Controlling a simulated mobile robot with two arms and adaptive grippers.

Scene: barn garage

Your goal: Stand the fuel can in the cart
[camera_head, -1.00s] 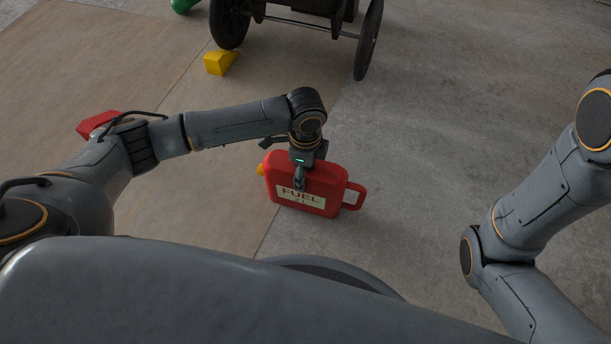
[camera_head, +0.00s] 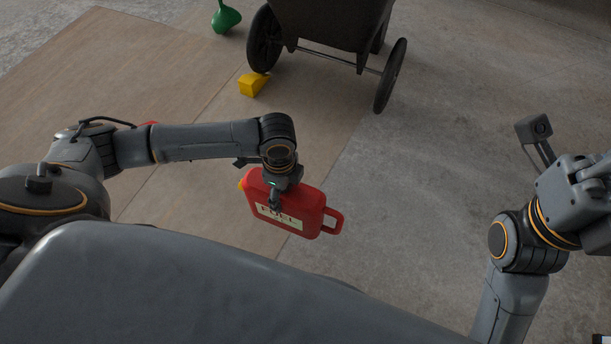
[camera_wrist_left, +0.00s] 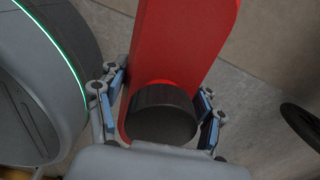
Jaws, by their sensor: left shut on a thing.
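The red fuel can (camera_head: 318,209) has a FUEL label, a yellow spout at its left end and a loop handle at its right. My left gripper (camera_head: 275,203) is shut on its top and holds it, label side toward me, slightly tilted in the picture. In the left wrist view the red can (camera_wrist_left: 180,45) and a dark round part show between the fingers (camera_wrist_left: 163,115). The dark cart (camera_head: 335,22) stands at the top of the head view, apart from the can; its tub is cut off and its inside is hidden.
A yellow wedge (camera_head: 252,84) sits by the cart's left wheel (camera_head: 264,40). A green funnel-like thing (camera_head: 225,17) is beyond it. A red thing (camera_head: 150,123) is mostly hidden behind my left arm. Bare concrete lies right of the cart.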

